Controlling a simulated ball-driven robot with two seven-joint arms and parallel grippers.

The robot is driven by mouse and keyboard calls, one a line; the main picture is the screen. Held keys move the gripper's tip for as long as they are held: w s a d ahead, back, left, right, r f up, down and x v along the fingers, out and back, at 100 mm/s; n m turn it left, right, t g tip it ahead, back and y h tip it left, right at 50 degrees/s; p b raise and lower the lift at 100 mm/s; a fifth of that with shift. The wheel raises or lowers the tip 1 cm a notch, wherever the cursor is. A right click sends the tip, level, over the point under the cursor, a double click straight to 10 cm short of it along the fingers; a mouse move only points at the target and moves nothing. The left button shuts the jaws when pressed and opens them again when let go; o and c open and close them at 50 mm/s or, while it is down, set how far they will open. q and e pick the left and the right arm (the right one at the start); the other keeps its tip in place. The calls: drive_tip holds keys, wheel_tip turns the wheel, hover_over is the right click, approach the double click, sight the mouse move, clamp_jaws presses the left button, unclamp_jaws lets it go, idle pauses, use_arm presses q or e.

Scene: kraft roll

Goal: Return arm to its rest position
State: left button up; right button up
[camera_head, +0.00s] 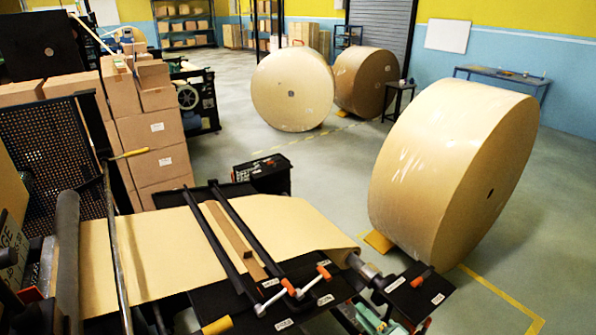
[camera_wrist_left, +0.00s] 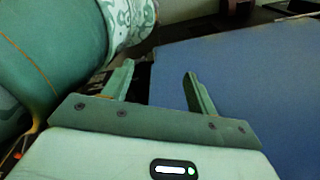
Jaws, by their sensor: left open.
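My left gripper (camera_wrist_left: 158,70) shows in the left wrist view with its two fingers apart. Nothing is between the fingers, and a flat blue surface (camera_wrist_left: 245,85) lies beyond and to the right of them. My right gripper (camera_head: 375,320) seems to be the pale green part at the bottom edge of the head view, below the black end plate of the paper machine. It is cut off and partly hidden, so its fingers cannot be made out.
The machine carries a kraft paper web (camera_head: 160,250) under black bars, with orange-tipped handles (camera_head: 323,272) at its front. A large kraft roll (camera_head: 450,170) stands at the right. Stacked cartons (camera_head: 150,130) stand at the left. Open floor (camera_head: 290,165) lies behind the machine.

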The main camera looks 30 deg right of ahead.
drive_tip(key=s+f+n+g+h+b, duration=0.1)
drive_tip(key=s+f+n+g+b, duration=0.15)
drive_tip(key=s+f+n, duration=0.45)
drive_tip(key=s+d+f+n+g+h+b, duration=0.1)
drive_tip(key=s+f+n+g, duration=0.2)
drive_tip(key=f, duration=0.9)
drive_tip(key=s+f+n+g+h+b, duration=0.1)
drive_tip(key=s+f+n+g+b, duration=0.1)
drive_tip(key=s+f+n+g, duration=0.5)
drive_tip(key=s+a+f+g+b, duration=0.1)
drive_tip(key=s+a+f+b, duration=0.2)
drive_tip(key=s+f, duration=0.3)
drive_tip(key=s+a+f+g+b, duration=0.2)
drive_tip(key=s+a+f+b, duration=0.1)
drive_tip(key=s+f, duration=0.3)
drive_tip(key=s+a+f+n+g+b, duration=0.1)
drive_tip(key=s+a+f+b, duration=0.2)
drive_tip(key=f, duration=0.6)
drive_tip(key=s+a, duration=0.2)
drive_tip(key=s, duration=0.1)
drive_tip(key=shift+s+a+b, duration=0.15)
drive_tip(key=shift+a+b, duration=0.15)
drive_tip(key=shift+b, duration=0.05)
drive_tip(key=shift+g, duration=0.25)
